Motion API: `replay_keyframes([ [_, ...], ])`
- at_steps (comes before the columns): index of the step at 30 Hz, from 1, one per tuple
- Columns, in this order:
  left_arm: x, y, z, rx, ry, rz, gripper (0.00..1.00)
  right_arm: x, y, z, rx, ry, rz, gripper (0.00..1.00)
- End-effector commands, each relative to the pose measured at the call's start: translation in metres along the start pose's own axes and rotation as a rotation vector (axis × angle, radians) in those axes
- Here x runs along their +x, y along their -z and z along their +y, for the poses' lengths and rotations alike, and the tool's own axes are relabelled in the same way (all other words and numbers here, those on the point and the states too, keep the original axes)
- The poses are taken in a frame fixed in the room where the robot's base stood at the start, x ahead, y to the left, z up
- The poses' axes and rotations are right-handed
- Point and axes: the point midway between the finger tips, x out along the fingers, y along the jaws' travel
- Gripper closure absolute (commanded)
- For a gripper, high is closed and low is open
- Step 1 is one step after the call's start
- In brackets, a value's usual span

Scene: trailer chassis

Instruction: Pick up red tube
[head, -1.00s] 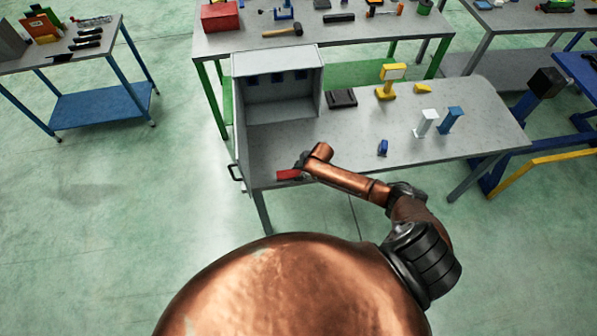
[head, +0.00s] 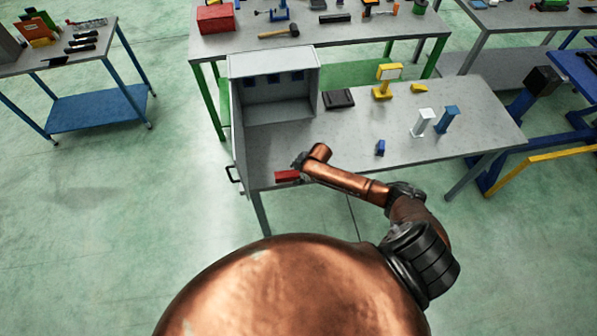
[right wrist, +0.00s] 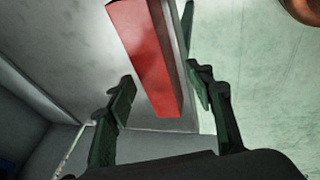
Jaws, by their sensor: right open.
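The red tube (head: 287,176) lies at the near left edge of the grey workbench in the head view. It looks like a straight, square-sided red bar. In the right wrist view the red tube (right wrist: 150,62) comes down from the top of the picture, its end between the two dark fingers. My right gripper (head: 299,163) is just above and beside the tube's right end in the head view. In the right wrist view the right gripper (right wrist: 162,82) is open, with a visible gap between the left finger and the tube. My left gripper is not in view.
A grey open-fronted cabinet (head: 233,100) stands on the bench's left side, behind the tube. A small blue block (head: 380,148), white (head: 422,122) and blue (head: 446,119) stands, a yellow stand (head: 384,82) and a black tray (head: 338,98) are farther right. The bench middle is clear.

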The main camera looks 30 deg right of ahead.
Motion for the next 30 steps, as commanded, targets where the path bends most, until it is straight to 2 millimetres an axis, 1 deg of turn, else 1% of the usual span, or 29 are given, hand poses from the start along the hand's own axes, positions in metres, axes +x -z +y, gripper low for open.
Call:
replay_keyframes([
  [5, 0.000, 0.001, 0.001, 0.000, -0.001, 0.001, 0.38, -0.021, -0.001, 0.001, -0.002, -0.002, 0.000, 0.51],
  [12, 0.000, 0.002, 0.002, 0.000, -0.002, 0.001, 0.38, -0.070, -0.001, 0.000, -0.002, -0.002, 0.000, 0.51],
  [15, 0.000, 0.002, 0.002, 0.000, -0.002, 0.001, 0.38, -0.089, -0.001, 0.001, -0.003, -0.002, -0.001, 0.51],
  [18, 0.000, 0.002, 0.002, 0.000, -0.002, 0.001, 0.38, -0.103, -0.002, 0.000, -0.002, -0.001, -0.002, 0.51],
  [21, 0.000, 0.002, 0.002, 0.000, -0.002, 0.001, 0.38, -0.113, -0.001, 0.000, 0.000, 0.000, 0.000, 0.51],
  [24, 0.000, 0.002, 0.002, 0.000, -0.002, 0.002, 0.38, -0.117, -0.001, 0.000, 0.001, -0.001, 0.000, 0.51],
  [30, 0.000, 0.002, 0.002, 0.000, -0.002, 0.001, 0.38, -0.118, -0.001, 0.000, 0.001, 0.000, 0.000, 0.51],
])
